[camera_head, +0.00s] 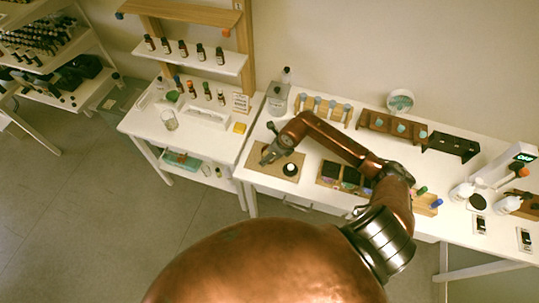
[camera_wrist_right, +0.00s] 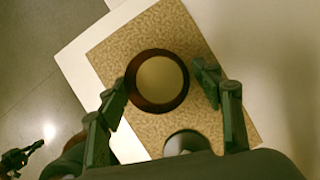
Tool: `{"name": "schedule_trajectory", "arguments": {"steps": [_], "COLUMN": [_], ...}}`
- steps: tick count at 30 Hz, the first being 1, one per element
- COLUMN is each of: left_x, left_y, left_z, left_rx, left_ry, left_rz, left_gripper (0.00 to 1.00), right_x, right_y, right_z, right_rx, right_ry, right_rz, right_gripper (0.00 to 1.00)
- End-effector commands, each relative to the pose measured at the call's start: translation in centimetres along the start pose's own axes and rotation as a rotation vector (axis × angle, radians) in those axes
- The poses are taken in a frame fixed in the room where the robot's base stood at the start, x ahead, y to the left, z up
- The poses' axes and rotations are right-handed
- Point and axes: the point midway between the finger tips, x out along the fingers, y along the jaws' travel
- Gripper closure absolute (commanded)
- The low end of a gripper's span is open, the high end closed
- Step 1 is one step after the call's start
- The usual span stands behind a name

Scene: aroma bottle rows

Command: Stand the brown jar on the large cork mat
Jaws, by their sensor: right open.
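The large cork mat (camera_head: 264,173) lies on the white table near its left end, and it fills much of the right wrist view (camera_wrist_right: 112,48). The brown jar (camera_wrist_right: 134,72) is seen from above over the mat, with a dark round rim and a pale top. In the head view my gripper hides it. My right gripper (camera_wrist_right: 161,76) is open, one finger on each side of the jar, with a gap showing at the right finger; it also shows in the head view (camera_head: 267,156). Whether the jar's base touches the mat is hidden. A dark jointed part, apparently my left gripper (camera_wrist_right: 20,158), shows low over the floor.
A tray with dark compartments (camera_head: 340,177) lies to the right. A grey dispenser (camera_head: 277,98) and a wooden rack (camera_head: 322,108) stand behind. A shelf table (camera_head: 150,128) is at the left.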

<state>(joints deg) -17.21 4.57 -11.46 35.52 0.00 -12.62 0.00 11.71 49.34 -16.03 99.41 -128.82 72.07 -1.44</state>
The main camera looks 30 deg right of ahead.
Motion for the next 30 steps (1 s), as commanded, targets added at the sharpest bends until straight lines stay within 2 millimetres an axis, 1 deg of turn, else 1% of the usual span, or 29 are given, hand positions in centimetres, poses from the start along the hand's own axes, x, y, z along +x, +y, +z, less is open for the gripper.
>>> {"name": "schedule_trajectory", "arguments": {"steps": [4, 7, 11, 15, 18, 21, 25, 30], "left_x": [-0.2, 0.0, 0.4, 0.7, 0.9, 1.1, 1.2, 1.2], "left_y": [-0.1, -0.1, -0.1, 0.0, 0.0, 0.0, 0.0, 0.0], "left_z": [-0.1, -0.1, 0.0, 0.0, 0.1, 0.1, 0.1, 0.1], "left_rx": [0.0, 0.0, 0.0, 0.0, 0.0, 0.0, 0.0, 0.0], "left_ry": [0.001, 0.001, 0.001, 0.0, 0.0, 0.0, 0.0, 0.0], "left_rz": [-0.001, -0.001, -0.001, -0.001, -0.001, -0.001, -0.001, 0.0], "left_gripper": [1.0, 1.0, 1.0, 1.0, 1.0, 1.0, 1.0, 1.0], "right_x": [-0.6, -1.8, -4.5, -7.5, -9.3, -10.7, -11.8, -12.3], "right_y": [-0.1, -0.2, -0.2, -0.2, -0.1, -0.1, -0.1, 0.0], "right_z": [0.1, 0.1, 0.1, 0.1, 0.0, 0.1, 0.1, 0.1], "right_rx": [-0.001, -0.003, -0.004, -0.003, -0.004, -0.001, -0.001, 0.0], "right_ry": [-0.001, -0.002, -0.002, -0.002, 0.0, -0.001, 0.0, 0.0], "right_rz": [-0.001, -0.004, -0.005, -0.005, -0.004, -0.003, -0.002, 0.0], "right_gripper": [0.4, 0.4, 0.4, 0.4, 0.4, 0.4, 0.4, 0.4]}}
